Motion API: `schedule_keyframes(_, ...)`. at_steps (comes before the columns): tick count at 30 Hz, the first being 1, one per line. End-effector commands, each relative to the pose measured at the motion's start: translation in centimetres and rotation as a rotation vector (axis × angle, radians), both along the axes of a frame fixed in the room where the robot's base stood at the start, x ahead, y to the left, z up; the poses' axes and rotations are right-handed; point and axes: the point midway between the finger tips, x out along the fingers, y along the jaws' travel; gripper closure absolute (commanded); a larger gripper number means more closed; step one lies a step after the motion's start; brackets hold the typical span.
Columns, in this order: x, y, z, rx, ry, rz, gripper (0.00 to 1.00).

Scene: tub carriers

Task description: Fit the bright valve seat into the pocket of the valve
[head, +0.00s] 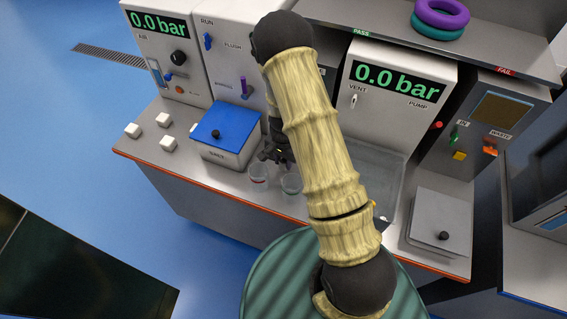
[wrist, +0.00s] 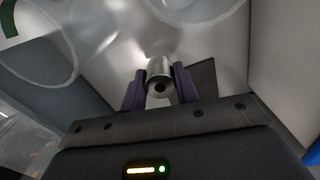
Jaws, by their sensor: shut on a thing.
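My gripper (wrist: 159,88) is shut on a small bright metal cylinder with a dark round hole in its end, which looks like the valve seat (wrist: 158,70). In the head view my gripper (head: 275,156) is low over the bench, beside the blue-lidded box and just behind two clear cups; my arm partly covers it, and the held piece cannot be made out there. I cannot pick out the valve or its pocket in either view.
Clear cups (head: 258,173) (head: 291,184) stand near the bench's front edge. The blue-lidded box (head: 222,130) and several white blocks (head: 132,130) are left. A clear tub (head: 392,160) and grey lidded box (head: 440,222) are right. Gauge panels (head: 395,85) stand behind.

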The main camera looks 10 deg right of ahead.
Motion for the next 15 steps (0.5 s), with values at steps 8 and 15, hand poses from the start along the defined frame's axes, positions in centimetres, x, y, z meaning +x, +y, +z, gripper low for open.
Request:
schedule_keyframes(8, 0.1, 0.0, -2.1, 0.0, -0.003, 0.0, 1.0)
schedule_keyframes(15, 0.1, -0.1, -2.3, 0.0, -0.001, -0.002, 1.0)
